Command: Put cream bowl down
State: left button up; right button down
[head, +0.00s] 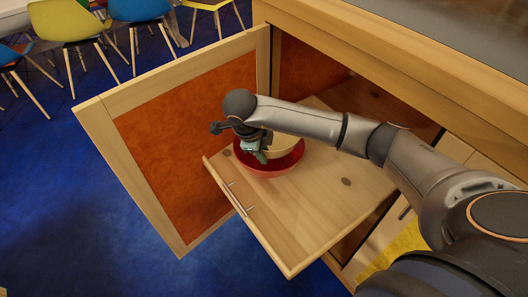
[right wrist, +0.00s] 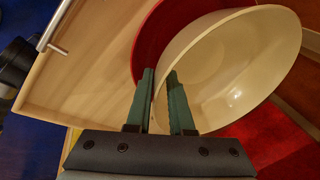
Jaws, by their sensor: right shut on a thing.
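My right gripper (head: 262,155) is shut on the rim of the cream bowl (head: 284,147). In the right wrist view the two green fingers (right wrist: 160,105) pinch the rim of the cream bowl (right wrist: 235,65), which is tilted in that picture. A red bowl (head: 268,171) is below the cream bowl on a wooden panel (head: 310,215), and it also shows behind it in the right wrist view (right wrist: 150,42). The cream bowl appears within or just above the red bowl; contact cannot be told. My arm hides part of both bowls. My left gripper is not in view.
The wooden panel, with a metal bar handle (head: 238,199), juts from the cabinet. An open door with an orange-red inset (head: 185,125) stands to its left. The panel's front right part is bare. Chairs (head: 66,22) stand at the far left on blue floor.

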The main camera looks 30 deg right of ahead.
jog(key=shift+f+b, duration=0.35)
jog(key=shift+f, duration=0.15)
jog(key=c, duration=0.8)
grip_release()
jog(key=shift+s+f, duration=0.1)
